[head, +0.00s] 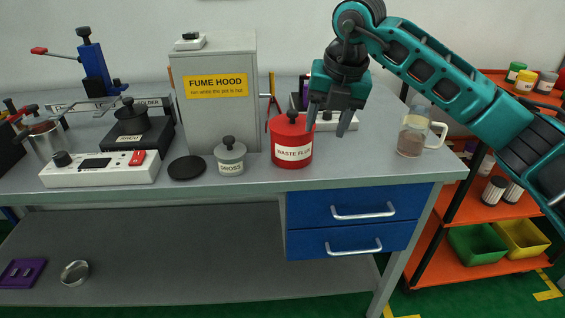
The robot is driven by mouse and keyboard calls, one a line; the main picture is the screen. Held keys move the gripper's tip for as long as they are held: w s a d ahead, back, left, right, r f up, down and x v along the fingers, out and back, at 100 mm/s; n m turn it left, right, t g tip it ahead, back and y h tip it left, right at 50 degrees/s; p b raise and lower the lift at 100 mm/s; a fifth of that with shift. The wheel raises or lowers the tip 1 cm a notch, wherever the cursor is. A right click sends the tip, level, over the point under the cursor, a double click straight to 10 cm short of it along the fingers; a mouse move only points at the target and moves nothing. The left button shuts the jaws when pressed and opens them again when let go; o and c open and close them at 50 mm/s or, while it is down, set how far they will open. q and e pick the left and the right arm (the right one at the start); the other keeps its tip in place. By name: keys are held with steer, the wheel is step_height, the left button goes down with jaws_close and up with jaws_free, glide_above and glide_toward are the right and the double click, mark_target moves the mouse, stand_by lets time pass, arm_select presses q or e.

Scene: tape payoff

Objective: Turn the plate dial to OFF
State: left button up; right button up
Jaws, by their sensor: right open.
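The hot plate's white control box (103,174) stands at the front left of the bench. Its black plate dial (62,158) is a round knob at the left end of the panel. A dark display and a red switch (137,157) sit to its right. The dial's markings are too small to read, so I cannot tell its setting. My right gripper (329,125) is open, fingers pointing down, close to the red waste flux can, far to the right of the dial. I cannot tell whether it touches the can. My left gripper is not in view.
A grey fume hood box (217,105), a grey lidded gross pot (230,157) and a black disc (187,167) stand between the dial and the red waste flux can (291,152). A metal pot (47,146) is behind the dial. A glass jug (411,135) stands at right.

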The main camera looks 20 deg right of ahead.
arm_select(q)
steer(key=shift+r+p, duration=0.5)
arm_select(e)
steer(key=s+a+f+n+g+y, duration=0.1)
steer(key=s+a+f+n+y, duration=0.1)
steer(key=a, duration=0.8)
steer(key=shift+s+a+f+n+g+y, duration=0.25)
steer(key=shift+s+f+g+y, duration=0.2)
steer(key=shift+f+y, duration=0.95)
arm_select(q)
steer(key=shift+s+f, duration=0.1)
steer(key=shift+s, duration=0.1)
arm_select(e)
steer(key=shift+d+r, duration=0.1)
steer(key=shift+r, duration=0.05)
